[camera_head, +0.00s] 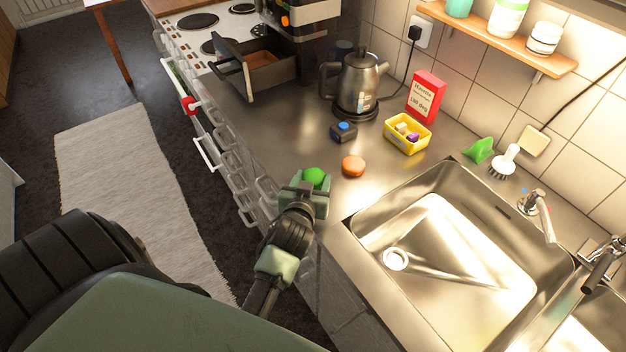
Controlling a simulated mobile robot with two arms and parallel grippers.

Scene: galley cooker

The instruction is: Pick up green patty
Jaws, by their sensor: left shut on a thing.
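The green patty (314,176) is a small bright green round piece at the front edge of the metal counter in the head view. My left gripper (312,184) is shut on it, with the patty showing between and above the fingertips. Whether the patty touches the counter or is held above it, I cannot tell. The patty's lower part is hidden by the gripper. My right gripper is not in view.
An orange patty (353,166) lies just right of my gripper. Behind are a dark blue-topped item (344,131), a kettle (358,84), a yellow container (408,134) and a red box (426,97). The sink (450,245) is at right; an open drawer (262,72) juts out at left.

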